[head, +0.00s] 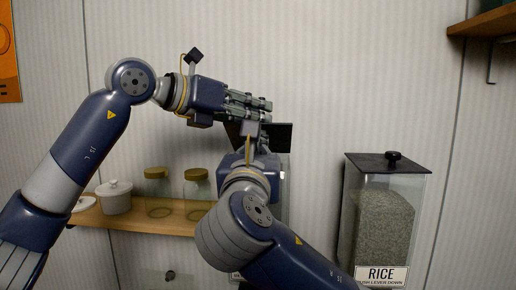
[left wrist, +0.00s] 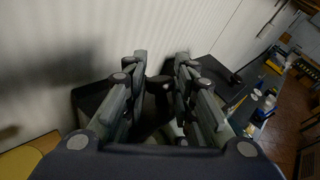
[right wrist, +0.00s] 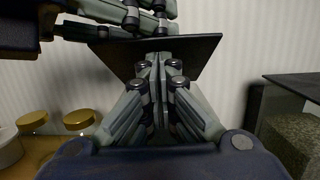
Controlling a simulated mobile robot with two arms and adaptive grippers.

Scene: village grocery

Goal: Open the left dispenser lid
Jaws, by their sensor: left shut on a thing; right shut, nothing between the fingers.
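The left dispenser's black lid (head: 280,136) is raised and tilted; it shows as a dark plate in the right wrist view (right wrist: 200,52) and beneath the fingers in the left wrist view (left wrist: 92,102). My left gripper (head: 268,104) is shut on the lid's dark knob (left wrist: 158,84), its fingers reaching over the lid from the left. My right gripper (right wrist: 160,62) is shut and empty, its fingertips close to the lid's underside; I cannot tell if they touch. The left dispenser's clear body (head: 285,190) is mostly hidden behind my right arm.
The rice dispenser (head: 385,225) stands at the right, its black lid (head: 388,162) closed. A wooden shelf (head: 150,222) at the left holds a white lidded pot (head: 115,198) and jars with tan lids (head: 196,175). Another shelf (head: 490,22) juts out at upper right.

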